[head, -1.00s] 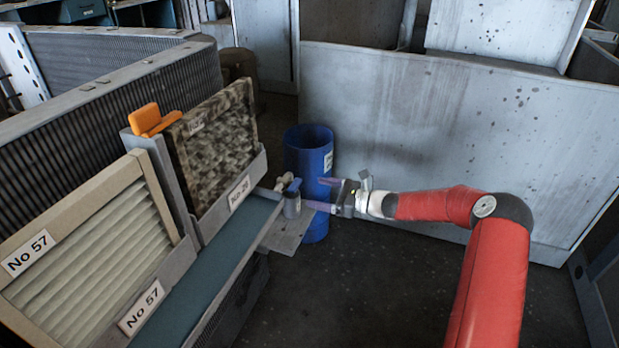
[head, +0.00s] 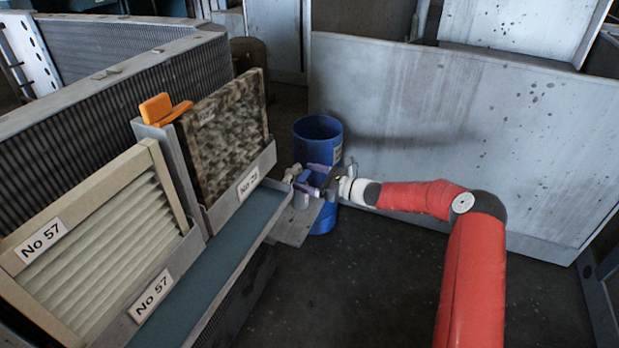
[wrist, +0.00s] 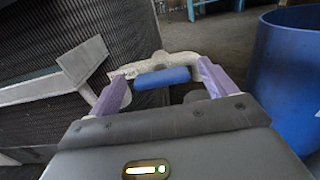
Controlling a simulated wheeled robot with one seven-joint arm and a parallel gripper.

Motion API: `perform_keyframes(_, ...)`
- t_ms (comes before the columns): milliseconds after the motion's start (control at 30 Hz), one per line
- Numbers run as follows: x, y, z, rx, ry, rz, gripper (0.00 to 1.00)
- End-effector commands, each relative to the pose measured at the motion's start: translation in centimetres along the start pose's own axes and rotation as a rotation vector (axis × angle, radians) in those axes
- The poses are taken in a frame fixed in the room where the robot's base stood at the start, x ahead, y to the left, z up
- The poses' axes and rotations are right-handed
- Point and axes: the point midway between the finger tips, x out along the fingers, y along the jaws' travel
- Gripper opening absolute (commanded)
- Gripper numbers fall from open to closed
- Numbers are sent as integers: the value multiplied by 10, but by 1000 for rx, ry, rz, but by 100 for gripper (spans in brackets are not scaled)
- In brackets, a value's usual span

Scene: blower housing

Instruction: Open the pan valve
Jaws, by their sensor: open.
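The pan valve (wrist: 186,60) is a pale pipe fitting with a blue handle (wrist: 162,78) across it, at the end of the pan beside the blue barrel. In the head view the blue handle (head: 304,176) is small and partly covered by my gripper. My gripper (wrist: 163,84) is open, with its two purple fingers on either side of the blue handle. The handle lies between the fingertips, and I cannot tell whether either finger touches it. In the head view my gripper (head: 312,178) reaches the valve from the right.
A blue barrel (head: 318,135) stands just behind the valve; it is on the right in the wrist view (wrist: 290,75). Filters labelled No 57 (head: 95,240) and an orange clip (head: 160,109) are on the left. A grey panel (head: 450,130) stands behind my arm. The floor in front is clear.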

Motion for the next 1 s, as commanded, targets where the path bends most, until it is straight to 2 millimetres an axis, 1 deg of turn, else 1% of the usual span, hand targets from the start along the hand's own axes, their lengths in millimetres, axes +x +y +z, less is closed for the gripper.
perform_keyframes(33,0,0,0,0,0,0,81)
perform_keyframes(300,0,0,0,0,0,0,46)
perform_keyframes(367,0,0,0,0,0,0,39)
perform_keyframes(667,-1,0,-2,-40,1,1,39)
perform_keyframes(867,-1,0,-4,-149,1,0,39)
perform_keyframes(1000,-1,1,-5,-264,0,0,39)
